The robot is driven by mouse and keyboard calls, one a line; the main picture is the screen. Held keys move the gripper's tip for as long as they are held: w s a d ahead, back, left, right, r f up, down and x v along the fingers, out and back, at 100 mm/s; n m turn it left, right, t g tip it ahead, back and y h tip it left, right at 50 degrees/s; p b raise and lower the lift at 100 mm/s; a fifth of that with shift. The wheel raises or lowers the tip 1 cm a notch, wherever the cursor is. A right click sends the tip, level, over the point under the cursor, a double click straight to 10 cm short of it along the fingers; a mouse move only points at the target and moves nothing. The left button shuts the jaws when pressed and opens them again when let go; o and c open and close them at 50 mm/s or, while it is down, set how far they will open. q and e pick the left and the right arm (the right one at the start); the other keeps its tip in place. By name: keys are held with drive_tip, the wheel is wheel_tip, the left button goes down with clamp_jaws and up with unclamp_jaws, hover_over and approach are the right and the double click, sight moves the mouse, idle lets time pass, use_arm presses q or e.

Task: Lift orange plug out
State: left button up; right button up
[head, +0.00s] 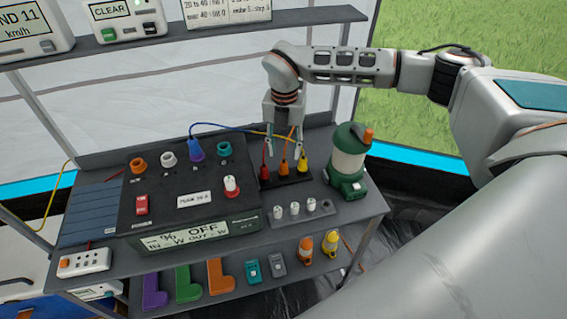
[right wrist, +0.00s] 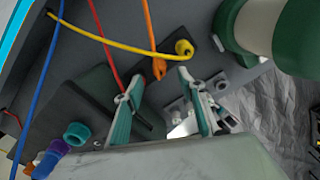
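The orange plug (head: 284,168) stands upright in a black holder (head: 287,183), between a red plug (head: 265,171) and a yellow plug (head: 303,164). An orange cable rises from it. My right gripper (head: 285,149) points down from above, with its fingers apart on either side of the orange cable. In the right wrist view the orange plug (right wrist: 159,68) shows just past the gap between the open fingertips (right wrist: 160,78), with no visible contact. The yellow plug (right wrist: 184,47) is beside the right fingertip. The left finger partly hides the red plug. My left gripper is not in view.
A green and cream lantern (head: 348,160) stands close right of the holder. A black power unit (head: 190,195) with coloured sockets is to the left, a blue plug (head: 196,150) in one. A small panel with white knobs (head: 301,213) lies in front. A shelf (head: 215,30) runs above.

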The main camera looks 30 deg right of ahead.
sight(284, 165)
wheel_tip(284, 165, down, 7)
drive_tip(key=shift+a+r, duration=0.1)
idle(0.3)
drive_tip(key=shift+c, duration=0.5)
clamp_jaws()
